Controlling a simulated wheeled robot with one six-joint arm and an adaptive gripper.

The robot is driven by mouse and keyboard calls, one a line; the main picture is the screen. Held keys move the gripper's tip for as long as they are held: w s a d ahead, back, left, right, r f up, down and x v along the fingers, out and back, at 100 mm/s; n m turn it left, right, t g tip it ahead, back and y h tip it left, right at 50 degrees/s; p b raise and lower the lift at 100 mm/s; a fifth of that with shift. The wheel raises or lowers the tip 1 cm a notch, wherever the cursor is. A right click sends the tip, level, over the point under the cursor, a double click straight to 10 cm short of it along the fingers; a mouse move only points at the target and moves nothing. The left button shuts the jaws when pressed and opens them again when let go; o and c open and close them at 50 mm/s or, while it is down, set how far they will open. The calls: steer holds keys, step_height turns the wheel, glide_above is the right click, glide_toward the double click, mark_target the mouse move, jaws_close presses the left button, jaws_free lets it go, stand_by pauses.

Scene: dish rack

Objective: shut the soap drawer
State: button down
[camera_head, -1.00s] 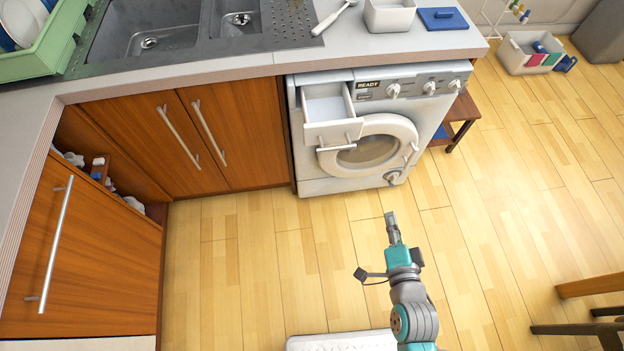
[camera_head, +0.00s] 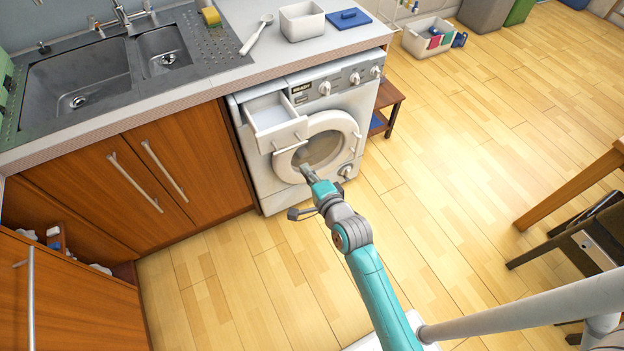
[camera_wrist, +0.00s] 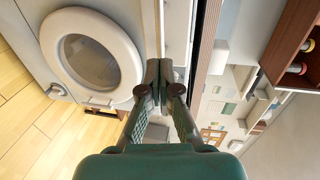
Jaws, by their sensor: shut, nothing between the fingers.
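The soap drawer (camera_head: 275,127) is a white open-topped box. It sticks out from the upper left of the white washing machine (camera_head: 284,185), with its front panel and handle away from the machine's face. My gripper (camera_head: 306,170) is shut and empty. In the head view it appears just below and to the right of the drawer front, over the round door (camera_head: 322,145). In the wrist view the closed fingers (camera_wrist: 161,92) point at pale upright panels beside the round door (camera_wrist: 92,55). I cannot tell there whether they touch the drawer.
A worktop (camera_head: 240,83) with a sink runs above wooden cupboards (camera_head: 125,180). A small wooden table (camera_head: 388,100) stands right of the machine. A chair (camera_head: 580,240) is at the right. The floor (camera_head: 440,150) between them is clear.

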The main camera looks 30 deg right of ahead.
steer(key=w+f, duration=0.1)
steer(key=w, duration=0.7)
steer(key=shift+f, duration=0.3)
glide_toward(275, 122)
steer(key=w, duration=0.2)
steer(key=w+r, duration=0.1)
steer(key=w, duration=0.1)
steer(key=w+a, duration=0.1)
steer(key=w, duration=0.1)
steer(key=shift+w+r, duration=0.2)
steer(key=shift+w, duration=0.2)
